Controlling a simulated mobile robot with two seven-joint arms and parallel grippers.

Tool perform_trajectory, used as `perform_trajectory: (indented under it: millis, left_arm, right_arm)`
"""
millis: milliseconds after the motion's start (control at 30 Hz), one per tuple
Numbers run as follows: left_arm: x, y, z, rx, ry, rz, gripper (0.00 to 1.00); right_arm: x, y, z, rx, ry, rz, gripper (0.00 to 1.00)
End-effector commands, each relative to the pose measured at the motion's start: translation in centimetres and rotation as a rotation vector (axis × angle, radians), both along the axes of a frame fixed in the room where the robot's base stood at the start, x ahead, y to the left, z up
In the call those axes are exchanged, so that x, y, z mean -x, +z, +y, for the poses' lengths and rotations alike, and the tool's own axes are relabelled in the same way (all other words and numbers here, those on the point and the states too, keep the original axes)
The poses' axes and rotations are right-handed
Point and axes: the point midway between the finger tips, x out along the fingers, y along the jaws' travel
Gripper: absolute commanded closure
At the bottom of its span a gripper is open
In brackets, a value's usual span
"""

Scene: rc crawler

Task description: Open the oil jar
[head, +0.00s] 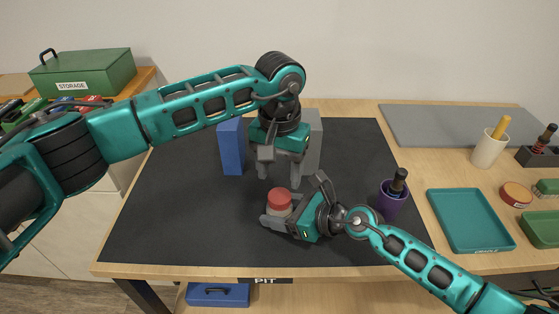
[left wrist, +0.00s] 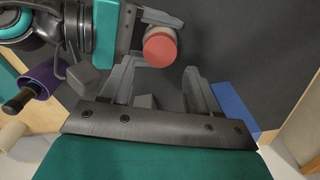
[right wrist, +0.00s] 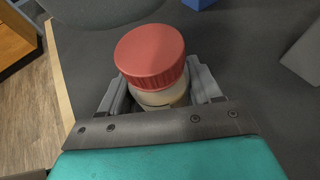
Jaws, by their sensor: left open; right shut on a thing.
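The oil jar has a pale body (right wrist: 165,98) and a ribbed red lid (right wrist: 150,55). It stands upright on the dark mat in the middle of the table, with its lid on. My right gripper (head: 278,218) is shut on the jar's body below the lid, from the right side. The red lid also shows in the head view (head: 279,199) and in the left wrist view (left wrist: 160,49). My left gripper (head: 278,178) is open and empty, pointing down above and slightly behind the jar. In the left wrist view the lid lies beyond its fingertips, apart from them.
A blue block (head: 231,147) and a grey block (head: 313,142) stand behind my left gripper. A purple cup (head: 391,201) holding a dark-handled tool stands to the right. A teal tray (head: 470,221) lies further right. The mat's left side (head: 165,215) is clear.

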Motion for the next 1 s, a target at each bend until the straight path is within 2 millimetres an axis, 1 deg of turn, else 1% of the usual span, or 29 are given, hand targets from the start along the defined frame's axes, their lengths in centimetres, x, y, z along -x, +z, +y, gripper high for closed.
perform_trajectory:
  millis: [33,100,300,500,733,1000]
  left_arm:
    - [0.1,-1.0,0.0,-0.001,0.001,0.003,0.39]
    - [0.1,-2.2,0.0,-0.001,0.003,0.004,0.39]
    - [0.0,-4.7,0.0,-0.001,0.003,0.002,0.39]
    - [0.0,-5.7,0.0,0.000,0.002,-0.001,0.39]
    - [0.0,-5.7,0.0,0.000,0.003,-0.001,0.39]
    - [0.0,-5.7,0.0,0.000,0.003,-0.001,0.65]
  right_arm:
    - [0.0,0.0,0.0,0.000,0.000,0.000,1.00]
    - [0.0,0.0,0.0,0.000,0.000,0.000,1.00]
    - [0.0,0.0,0.0,0.001,0.000,0.000,1.00]
    - [0.0,0.0,0.0,0.000,0.000,0.000,1.00]
    - [0.0,0.0,0.0,0.000,0.000,0.000,1.00]
    - [0.0,0.0,0.0,0.000,0.000,0.000,1.00]
